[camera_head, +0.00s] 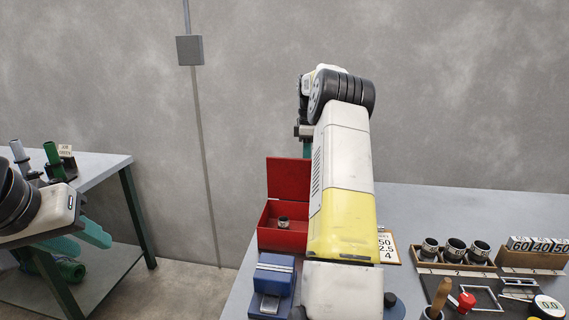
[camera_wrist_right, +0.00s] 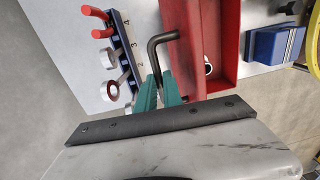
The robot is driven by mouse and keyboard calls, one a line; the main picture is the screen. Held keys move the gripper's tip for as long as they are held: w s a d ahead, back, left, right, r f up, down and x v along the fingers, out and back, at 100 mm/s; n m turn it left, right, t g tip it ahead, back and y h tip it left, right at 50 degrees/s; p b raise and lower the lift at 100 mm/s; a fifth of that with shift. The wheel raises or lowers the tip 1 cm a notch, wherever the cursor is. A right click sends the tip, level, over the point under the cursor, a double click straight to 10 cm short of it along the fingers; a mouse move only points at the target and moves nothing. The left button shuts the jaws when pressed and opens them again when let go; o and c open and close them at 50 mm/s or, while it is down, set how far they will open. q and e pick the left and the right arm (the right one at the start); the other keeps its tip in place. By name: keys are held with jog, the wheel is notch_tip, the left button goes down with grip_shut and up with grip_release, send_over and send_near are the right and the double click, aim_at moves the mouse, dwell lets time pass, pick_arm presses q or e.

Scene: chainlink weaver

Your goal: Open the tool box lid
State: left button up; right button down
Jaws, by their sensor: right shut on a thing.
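The red tool box (camera_head: 268,235) stands on the right-hand bench, its lid (camera_head: 288,178) raised upright at the back. A small metal ring (camera_head: 283,222) lies inside. My right arm reaches past the box and hides its right side. In the wrist view, my right gripper (camera_wrist_right: 158,92) is shut on a dark bent rod (camera_wrist_right: 155,55) beside the red lid (camera_wrist_right: 182,40). The rod's far end meets the lid's edge in the picture; I cannot tell if it is fixed there. My left gripper (camera_head: 93,246) is open and empty, by the left bench.
A blue vise (camera_head: 272,275) stands in front of the box. Ring holders (camera_head: 455,265), number cards and small tools fill the bench's right. A blue rack (camera_wrist_right: 122,50) with red rods and rings shows in the wrist view. A grey wall is behind.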

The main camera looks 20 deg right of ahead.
jog(key=shift+w+d+f, duration=0.7)
jog(key=shift+w, duration=0.25)
jog(key=shift+w+d+f, duration=0.65)
jog(key=shift+w, duration=0.3)
jog(key=shift+d+f, duration=0.1)
jog(key=c, duration=1.5)
grip_release()
jog(key=shift+w, duration=0.2)
